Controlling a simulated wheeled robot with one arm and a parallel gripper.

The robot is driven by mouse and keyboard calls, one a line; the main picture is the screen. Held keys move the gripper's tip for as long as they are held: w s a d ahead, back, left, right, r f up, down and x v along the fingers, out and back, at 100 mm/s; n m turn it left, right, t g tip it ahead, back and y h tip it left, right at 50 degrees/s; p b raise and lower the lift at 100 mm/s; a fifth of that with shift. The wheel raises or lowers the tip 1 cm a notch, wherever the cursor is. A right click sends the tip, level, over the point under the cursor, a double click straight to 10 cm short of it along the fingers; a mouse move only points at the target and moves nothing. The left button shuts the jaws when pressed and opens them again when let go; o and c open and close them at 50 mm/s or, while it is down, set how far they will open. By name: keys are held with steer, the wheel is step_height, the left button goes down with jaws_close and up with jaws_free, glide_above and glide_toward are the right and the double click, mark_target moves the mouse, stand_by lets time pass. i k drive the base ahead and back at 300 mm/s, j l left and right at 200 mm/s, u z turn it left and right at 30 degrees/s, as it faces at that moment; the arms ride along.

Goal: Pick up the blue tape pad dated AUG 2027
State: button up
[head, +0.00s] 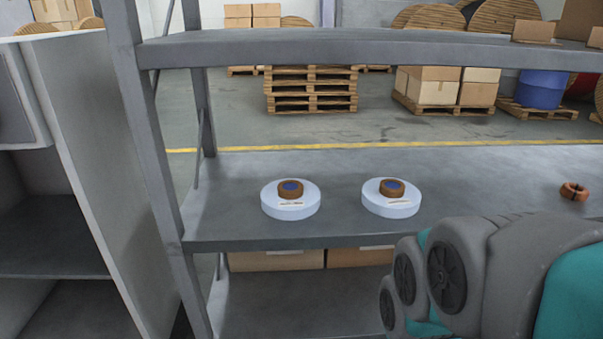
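Two pale bluish-white round pads lie flat and apart on the grey middle shelf (345,232): a left pad (290,210) and a right pad (390,208). Each bears a small brown ring with a blue centre, one on the left pad (291,188) and one on the right pad (392,187). Each has a small pale label at its front; the print is too small to read, so I cannot tell which one is dated AUG 2027. My grey and teal arm shows at the lower right, in front of the shelf. My gripper is not in view.
A brown ring with dark marks (573,192) lies at the right of the same shelf. A grey upright post (150,150) stands left of the pads, and an upper shelf (350,48) crosses above. Cardboard boxes (275,260) sit below. The shelf between right pad and ring is clear.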

mark_target(393, 198)
steer(key=l, duration=0.65)
steer(key=k+l+z, duration=0.15)
steer(key=l, duration=0.15)
steer(key=k+l+z, duration=0.15)
steer(key=l, duration=0.2)
steer(key=k+l+z, duration=0.15)
steer(key=l, duration=0.15)
steer(key=i+l, duration=0.15)
steer(key=i, duration=0.2)
